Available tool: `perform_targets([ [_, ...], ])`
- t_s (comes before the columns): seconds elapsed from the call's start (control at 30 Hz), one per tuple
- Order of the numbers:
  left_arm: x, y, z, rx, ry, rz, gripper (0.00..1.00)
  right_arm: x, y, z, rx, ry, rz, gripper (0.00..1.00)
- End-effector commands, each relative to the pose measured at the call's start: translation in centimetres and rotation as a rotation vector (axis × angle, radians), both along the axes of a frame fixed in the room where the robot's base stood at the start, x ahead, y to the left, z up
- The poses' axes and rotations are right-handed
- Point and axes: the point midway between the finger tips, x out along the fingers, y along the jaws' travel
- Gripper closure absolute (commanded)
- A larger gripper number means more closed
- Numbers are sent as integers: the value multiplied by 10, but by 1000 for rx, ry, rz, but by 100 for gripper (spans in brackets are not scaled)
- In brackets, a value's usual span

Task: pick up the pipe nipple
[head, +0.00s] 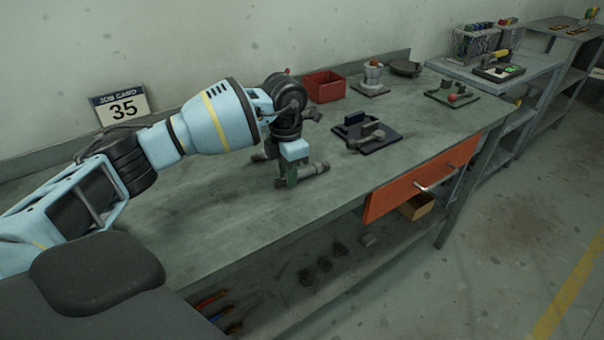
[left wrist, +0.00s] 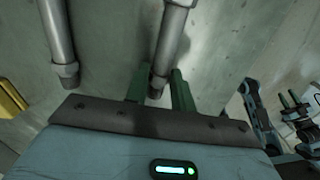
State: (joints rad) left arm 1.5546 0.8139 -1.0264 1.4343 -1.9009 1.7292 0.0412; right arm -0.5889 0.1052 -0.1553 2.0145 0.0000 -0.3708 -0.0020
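Two grey metal pipes with collared ends show in the left wrist view, one at left (left wrist: 58,35) and one near the middle (left wrist: 168,45). I cannot tell which is the pipe nipple. My left gripper (head: 288,180) points down low over the bench, with a pipe end (head: 319,168) sticking out to its right. In the left wrist view its two green fingers (left wrist: 159,88) stand on either side of the middle pipe's end. Whether they touch it I cannot tell. Another pipe end (head: 259,157) shows behind the gripper, partly hidden.
The bench (head: 230,215) is clear in front of the gripper. A dark plate with a fixture (head: 367,135) lies to the right. A red bin (head: 323,86) stands behind, and a job card (head: 121,105) leans at the wall. An orange drawer (head: 425,180) stands out at the front.

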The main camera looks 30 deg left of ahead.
Motion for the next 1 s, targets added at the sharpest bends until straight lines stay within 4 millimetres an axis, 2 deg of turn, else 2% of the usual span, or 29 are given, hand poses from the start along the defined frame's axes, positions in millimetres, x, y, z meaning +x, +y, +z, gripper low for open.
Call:
perform_targets([
  [0.03,0,0,0,0,0,0,84,0,0,0,0,0,0,64],
  [0.13,0,0,0,0,0,0,97,0,0,0,0,0,0,64],
  [0.17,0,0,1,-1,-2,0,98,0,0,0,0,0,0,64],
  [0.53,1,0,7,-1,-2,0,99,-1,0,-1,0,2,0,64],
  [0.77,1,0,36,-1,-6,0,99,-2,0,-3,0,6,1,64],
  [1.0,-36,-19,39,0,-2,-5,99,-2,0,-3,0,6,1,64],
])
